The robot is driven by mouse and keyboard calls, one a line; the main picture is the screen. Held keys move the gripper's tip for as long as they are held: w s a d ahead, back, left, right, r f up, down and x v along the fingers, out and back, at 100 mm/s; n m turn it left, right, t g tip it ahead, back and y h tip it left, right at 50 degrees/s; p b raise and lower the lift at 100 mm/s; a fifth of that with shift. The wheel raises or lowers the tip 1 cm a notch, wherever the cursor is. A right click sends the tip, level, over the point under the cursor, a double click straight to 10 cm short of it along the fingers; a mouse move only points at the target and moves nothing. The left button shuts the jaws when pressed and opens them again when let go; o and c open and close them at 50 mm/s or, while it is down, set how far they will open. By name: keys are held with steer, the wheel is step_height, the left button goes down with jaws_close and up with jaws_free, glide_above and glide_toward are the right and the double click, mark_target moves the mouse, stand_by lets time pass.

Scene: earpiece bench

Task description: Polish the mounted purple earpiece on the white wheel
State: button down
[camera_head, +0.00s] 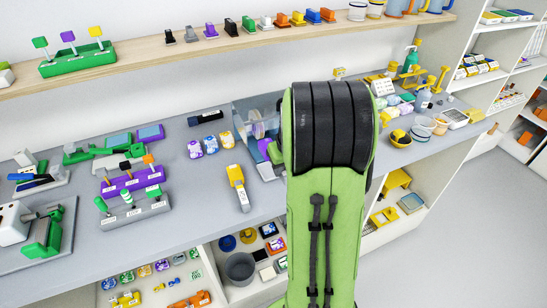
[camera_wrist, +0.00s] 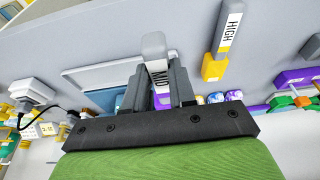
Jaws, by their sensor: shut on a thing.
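In the wrist view my gripper (camera_wrist: 160,76) is shut on a pale grey tool (camera_wrist: 153,44) with a white lettered label; its wording is hard to read. The tool's rounded end sticks out past the fingers. In the head view my green arm hides the gripper and this tool. A clear-sided machine (camera_head: 243,113) stands on the bench just left of my arm, with pale wheel-like shapes (camera_head: 258,130) inside. I cannot tell which is the white wheel. A small purple part (camera_head: 264,146) shows beside it, partly hidden; I cannot tell if it is the mounted earpiece.
A yellow-ended tool (camera_head: 237,178) labelled HIGH (camera_wrist: 232,22) lies on the bench. Several patterned round pieces (camera_head: 211,144) sit behind it. A purple rack (camera_head: 133,181) stands further left. Bowls (camera_head: 399,138) and bottles crowd the right. The front bench between rack and yellow tool is clear.

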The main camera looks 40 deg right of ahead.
steer(key=shift+w, duration=0.1)
steer(key=shift+w+d+p, duration=0.25)
steer(key=shift+w+p, duration=0.05)
steer(key=shift+w, duration=0.5)
steer(key=shift+w+d, duration=0.15)
steer(key=shift+w, duration=0.45)
steer(key=shift+a, duration=0.3)
stand_by(0.5)
steer(key=shift+d, duration=0.6)
stand_by(0.7)
steer(key=shift+w+a, duration=0.1)
steer(key=shift+a, duration=0.5)
stand_by(0.5)
steer(key=shift+s+a+b, duration=0.2)
steer(key=shift+s+b, duration=0.15)
steer(key=shift+s, duration=0.4)
steer(key=shift+s+a+b, duration=0.2)
steer(key=shift+s+b, duration=0.15)
steer(key=shift+s, duration=0.4)
